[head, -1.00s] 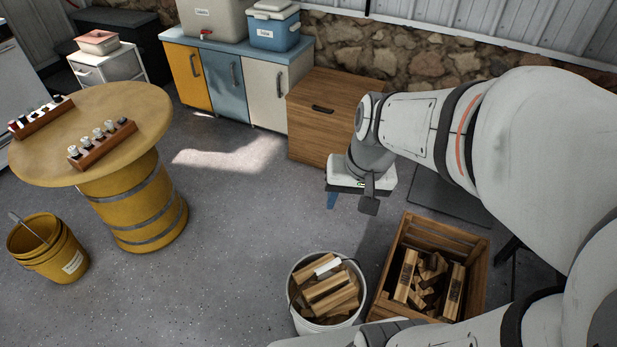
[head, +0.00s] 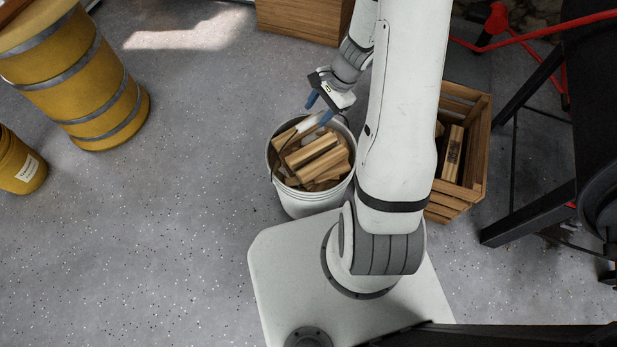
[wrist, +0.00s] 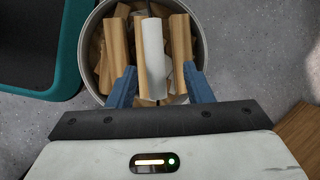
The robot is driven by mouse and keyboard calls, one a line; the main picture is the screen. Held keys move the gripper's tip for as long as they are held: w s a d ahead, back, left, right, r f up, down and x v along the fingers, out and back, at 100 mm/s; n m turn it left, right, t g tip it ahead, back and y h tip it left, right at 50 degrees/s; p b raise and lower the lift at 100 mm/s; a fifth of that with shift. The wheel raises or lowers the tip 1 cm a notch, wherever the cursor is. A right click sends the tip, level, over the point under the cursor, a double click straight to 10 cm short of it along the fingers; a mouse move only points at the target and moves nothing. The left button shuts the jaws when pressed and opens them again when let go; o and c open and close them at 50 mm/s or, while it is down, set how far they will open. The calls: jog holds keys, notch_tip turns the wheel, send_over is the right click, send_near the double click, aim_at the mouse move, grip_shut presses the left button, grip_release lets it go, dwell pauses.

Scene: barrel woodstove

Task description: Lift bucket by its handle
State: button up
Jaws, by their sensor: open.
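A white bucket (head: 309,203) full of split wood pieces stands upright on the grey floor in the head view. Its thin wire handle has a white grip (head: 308,124) that lies over the wood near the far rim. My gripper (head: 319,108) is open, with its blue fingers just above that grip. In the wrist view, the fingertips (wrist: 158,82) sit one on each side of the white grip (wrist: 153,58), with a gap visible on both sides. The bucket rim (wrist: 203,50) circles the wood behind. Whether the fingers are down at the grip's height, I cannot tell.
A wooden crate (head: 478,165) with wood stands right of the bucket, partly behind my arm. A yellow barrel table (head: 100,85) and yellow bucket (head: 18,165) are at left. Black metal legs (head: 520,225) stand at right. The floor left of the bucket is clear.

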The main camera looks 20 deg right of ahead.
aim_at(310, 125)
jog(key=b+x, duration=0.1)
jog(key=x, duration=0.3)
jog(key=b+x, duration=0.1)
jog(key=x, duration=0.1)
jog(key=shift+s+b, duration=0.25)
jog(key=shift+b, duration=0.05)
jog(key=shift+c, duration=0.5)
grip_shut()
jog(key=shift+w+r, duration=0.1)
jog(key=shift+r, duration=0.05)
